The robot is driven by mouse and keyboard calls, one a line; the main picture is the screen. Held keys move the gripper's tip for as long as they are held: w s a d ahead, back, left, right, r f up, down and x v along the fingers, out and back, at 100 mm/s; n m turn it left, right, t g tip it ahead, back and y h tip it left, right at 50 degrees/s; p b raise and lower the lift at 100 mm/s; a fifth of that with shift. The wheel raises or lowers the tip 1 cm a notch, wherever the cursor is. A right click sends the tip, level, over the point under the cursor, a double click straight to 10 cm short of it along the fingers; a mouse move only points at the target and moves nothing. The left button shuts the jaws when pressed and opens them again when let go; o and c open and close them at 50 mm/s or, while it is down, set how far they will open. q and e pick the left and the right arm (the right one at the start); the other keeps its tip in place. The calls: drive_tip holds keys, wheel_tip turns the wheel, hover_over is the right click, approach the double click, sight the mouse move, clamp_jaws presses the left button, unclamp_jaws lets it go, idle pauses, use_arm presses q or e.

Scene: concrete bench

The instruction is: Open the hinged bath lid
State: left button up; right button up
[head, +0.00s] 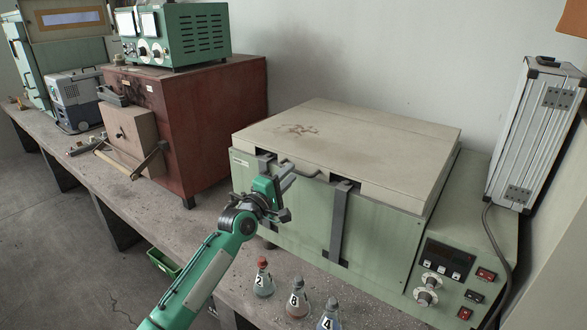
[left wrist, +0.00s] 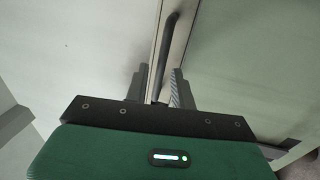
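The bath lid (head: 350,135) is a cream slab with a brown stain. It lies closed on the pale green bath (head: 385,235). A dark bar handle (head: 306,174) is at the lid's front edge; it also shows in the left wrist view (left wrist: 163,50). My left gripper (head: 287,180) is at the front of the bath, close to this handle. In the left wrist view, my left gripper (left wrist: 158,88) has its fingers apart, with the near end of the handle between them; contact cannot be told. My right gripper is not in view.
Two grey straps (head: 339,222) run down the bath's front. Numbered flasks (head: 297,298) stand on the bench in front. A silver case (head: 535,130) stands at the right. A red-brown furnace (head: 195,120) is at the left. Above the lid is free room.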

use_arm(q)
drive_tip(key=shift+x, duration=1.45)
clamp_jaws()
